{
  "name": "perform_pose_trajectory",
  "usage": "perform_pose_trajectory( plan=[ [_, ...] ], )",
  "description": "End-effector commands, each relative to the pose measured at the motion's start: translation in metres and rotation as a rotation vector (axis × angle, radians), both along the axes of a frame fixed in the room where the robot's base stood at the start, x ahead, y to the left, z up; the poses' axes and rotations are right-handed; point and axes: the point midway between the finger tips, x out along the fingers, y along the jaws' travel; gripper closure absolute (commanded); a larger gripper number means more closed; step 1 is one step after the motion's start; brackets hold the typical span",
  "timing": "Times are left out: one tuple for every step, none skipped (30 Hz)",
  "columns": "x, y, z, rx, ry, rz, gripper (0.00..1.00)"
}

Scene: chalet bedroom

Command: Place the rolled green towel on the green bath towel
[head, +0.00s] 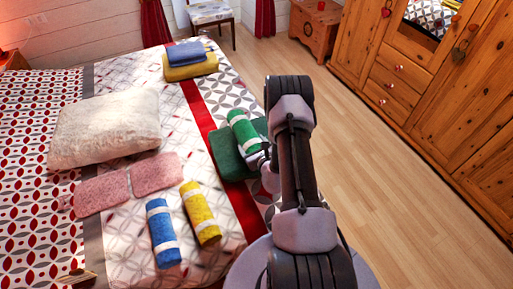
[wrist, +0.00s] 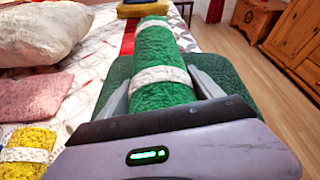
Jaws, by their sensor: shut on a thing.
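The rolled green towel (head: 243,131) has white bands and shows between the fingers of my gripper (wrist: 162,92) in the wrist view. My gripper is shut on it. The green bath towel (head: 226,157) is a darker folded towel on the right side of the bed. It also shows below the roll in the wrist view (wrist: 118,72). The roll is over the bath towel. I cannot tell whether it touches it. My arm hides part of the bath towel in the head view.
A rolled blue towel (head: 162,235) and a rolled yellow towel (head: 200,213) lie on the bed, near pink towels (head: 155,173) and a fluffy pillow (head: 105,128). Folded blue and yellow towels (head: 190,68) are at the far end. A wooden wardrobe (head: 440,90) stands right, beyond clear floor.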

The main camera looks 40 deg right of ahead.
Motion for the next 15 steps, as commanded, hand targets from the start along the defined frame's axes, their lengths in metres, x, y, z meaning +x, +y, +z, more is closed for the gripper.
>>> perform_pose_trajectory(
  plan=[
    [0.003, -0.013, -0.003, -0.002, -0.002, -0.003, 0.73],
    [0.005, -0.019, -0.004, -0.003, -0.003, -0.002, 0.73],
    [0.007, -0.025, -0.004, -0.001, -0.001, -0.002, 0.73],
    [0.009, -0.029, -0.004, -0.001, -0.001, -0.002, 0.73],
    [0.009, -0.031, -0.005, 0.0, 0.0, -0.001, 0.73],
    [0.01, -0.033, -0.006, 0.001, 0.0, 0.0, 0.73],
    [0.01, -0.034, -0.009, 0.001, 0.001, -0.001, 0.73],
    [0.01, -0.034, -0.014, 0.001, 0.001, -0.001, 0.73],
    [0.01, -0.034, -0.022, 0.002, 0.001, 0.0, 0.73],
    [0.01, -0.034, -0.028, 0.002, 0.001, 0.0, 0.73],
    [0.01, -0.033, -0.035, 0.002, 0.002, 0.0, 0.73],
    [0.01, -0.033, -0.041, 0.001, 0.002, 0.001, 0.73],
    [0.01, -0.033, -0.042, 0.001, 0.001, 0.001, 0.73],
    [0.01, -0.033, -0.041, 0.0, 0.0, 0.001, 0.73],
    [0.01, -0.033, -0.039, 0.0, 0.0, 0.001, 0.73]
  ],
)
